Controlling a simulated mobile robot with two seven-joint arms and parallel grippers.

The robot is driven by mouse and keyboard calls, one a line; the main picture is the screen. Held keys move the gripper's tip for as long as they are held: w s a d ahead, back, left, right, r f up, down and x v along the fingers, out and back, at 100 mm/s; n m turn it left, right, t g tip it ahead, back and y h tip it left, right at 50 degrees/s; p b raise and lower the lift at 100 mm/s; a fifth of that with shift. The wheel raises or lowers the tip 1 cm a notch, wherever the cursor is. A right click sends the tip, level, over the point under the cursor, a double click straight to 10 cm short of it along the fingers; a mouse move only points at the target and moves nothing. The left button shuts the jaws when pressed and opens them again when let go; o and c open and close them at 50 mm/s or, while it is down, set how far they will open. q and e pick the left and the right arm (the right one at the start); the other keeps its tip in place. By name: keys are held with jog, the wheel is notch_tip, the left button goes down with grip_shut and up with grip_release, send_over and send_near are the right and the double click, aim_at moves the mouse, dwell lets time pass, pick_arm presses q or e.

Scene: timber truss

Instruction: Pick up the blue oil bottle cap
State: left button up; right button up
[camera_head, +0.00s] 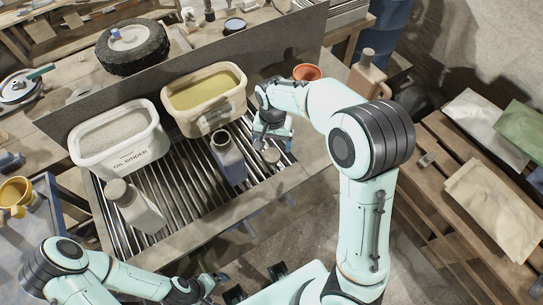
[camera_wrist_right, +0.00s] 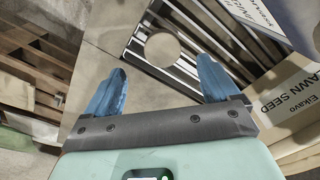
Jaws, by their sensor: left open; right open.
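A blue-grey oil bottle (camera_head: 229,160) stands upright on the slatted metal grate, its top dark and seemingly uncapped. A round, beige-grey cap (camera_head: 271,156) lies right of it, by the grate's right end. It also shows as a pale disc in the right wrist view (camera_wrist_right: 162,49), just beyond and between the fingertips. My right gripper (camera_head: 272,139) is open and empty, above and close to the cap, not around it. Its two blue fingers also show in the wrist view (camera_wrist_right: 160,66). My left gripper (camera_head: 214,283) is open, low at the front, away from the grate.
A bin of grey granules (camera_head: 120,150) and a lawn seed bin (camera_head: 205,122) stand behind the bottle. A pale capped bottle (camera_head: 136,207) stands front left on the grate. An orange pot (camera_head: 307,72) and a beige bottle (camera_head: 367,75) are behind my right arm. Pallets with bags (camera_head: 490,205) lie right.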

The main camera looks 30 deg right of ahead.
aim_at(272, 155)
jog(key=shift+w+f, duration=0.2)
jog(key=shift+f, duration=0.75)
notch_tip(272, 155, down, 5)
jog(key=shift+f, duration=0.1)
jog(key=shift+w, duration=0.1)
jog(key=c, duration=1.2)
